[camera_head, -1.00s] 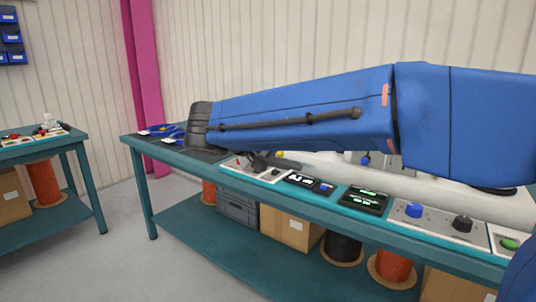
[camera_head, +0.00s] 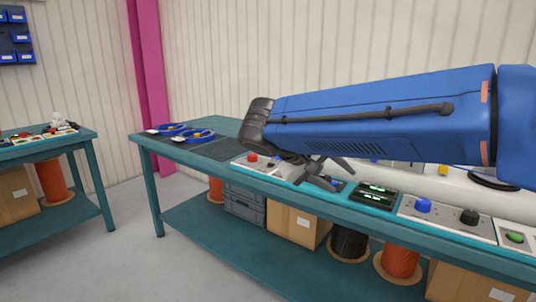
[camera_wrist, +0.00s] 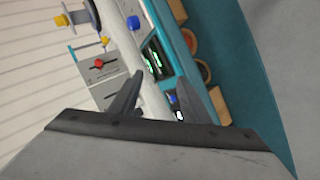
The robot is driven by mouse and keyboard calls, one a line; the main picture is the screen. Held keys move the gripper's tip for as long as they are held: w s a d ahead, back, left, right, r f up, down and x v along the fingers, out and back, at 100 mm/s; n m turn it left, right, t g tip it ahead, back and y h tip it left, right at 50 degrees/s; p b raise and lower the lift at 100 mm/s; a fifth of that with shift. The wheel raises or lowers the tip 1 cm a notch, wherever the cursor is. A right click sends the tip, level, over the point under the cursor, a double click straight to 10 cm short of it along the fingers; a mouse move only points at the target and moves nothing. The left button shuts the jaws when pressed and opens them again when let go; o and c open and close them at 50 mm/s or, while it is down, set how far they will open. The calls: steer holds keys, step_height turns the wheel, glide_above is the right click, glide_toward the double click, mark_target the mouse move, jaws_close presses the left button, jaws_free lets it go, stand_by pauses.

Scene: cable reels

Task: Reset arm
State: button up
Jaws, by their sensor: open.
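My gripper (camera_head: 328,172) is at the end of my blue arm, in front of the panels on the teal workbench (camera_head: 226,123). Its two dark fingers are spread apart with nothing between them. In the wrist view my gripper (camera_wrist: 158,98) also shows separated, empty fingers, with the bench panels behind them. In the head view my forearm hides part of the bench's back.
The bench carries a red button (camera_head: 251,158), a green-lit display (camera_head: 375,194), a blue knob (camera_head: 423,205) and a black knob (camera_head: 469,217). Boxes and cable reels (camera_head: 398,262) stand below. Floor at left is clear.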

steer(key=s+d+f+g+y, duration=0.2)
steer(key=s+d+f+y, duration=0.3)
steer(key=s+d+f, duration=0.6)
steer(key=s+d+f+m+t+y, duration=0.1)
steer(key=s+f+y, duration=0.3)
steer(key=s+f, duration=0.4)
steer(key=s+m, duration=0.1)
steer(key=s, duration=0.2)
steer(key=shift+s+f, duration=0.25)
steer(key=shift+f, duration=0.1)
